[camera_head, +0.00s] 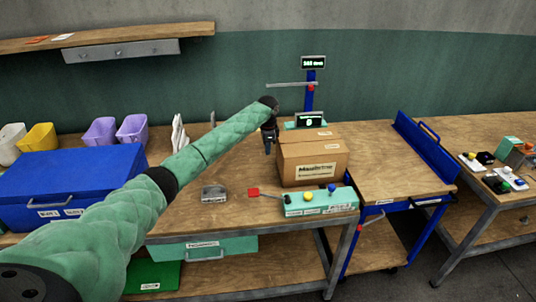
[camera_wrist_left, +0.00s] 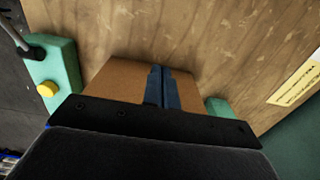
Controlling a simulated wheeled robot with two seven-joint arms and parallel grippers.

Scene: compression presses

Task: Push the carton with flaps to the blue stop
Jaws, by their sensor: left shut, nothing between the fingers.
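The brown carton (camera_head: 312,163) stands upright on the wooden workbench, near the bench's right end. Its top looks closed; I cannot make out loose flaps. My left gripper (camera_head: 268,148) is shut and empty at the carton's left side, close to it; I cannot tell whether it touches. In the left wrist view the shut fingers (camera_wrist_left: 160,88) stand in front of the carton (camera_wrist_left: 117,79). The blue stop (camera_head: 424,150) is an upright panel along the right edge of the wood-topped cart (camera_head: 390,172), right of the carton. My right gripper is out of view.
A green control box (camera_head: 320,201) with yellow and blue knobs sits in front of the carton. A scale-like post with a display (camera_head: 313,62) stands behind it. The cart top between carton and stop is clear. Another bench (camera_head: 480,140) stands at right.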

